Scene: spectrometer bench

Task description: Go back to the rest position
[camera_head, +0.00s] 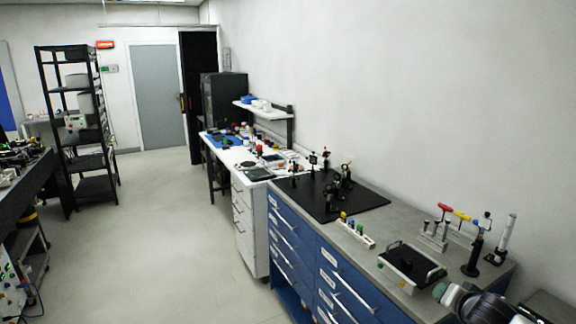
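The task names no object. Neither of my grippers shows in the head view, so I cannot see whether they are open or shut. The grey-topped bench with blue drawers (345,285) runs along the right wall. On it lies a black breadboard (355,204) with several small optical mounts standing on it. Nearer, a black tray with light handles (405,262) lies on the bench top. A rack with red and yellow T-handled tools (435,235) stands behind the tray. A dark and grey rounded object (485,306) is cut off at the bottom right; I cannot tell what it is.
A white drawer unit (245,220) and a cluttered desk continue beyond the bench. A black shelf rack (75,130) stands at the back left, and a dark bench with equipment (20,190) at the left edge. The grey floor (165,240) between is clear up to the door (158,100).

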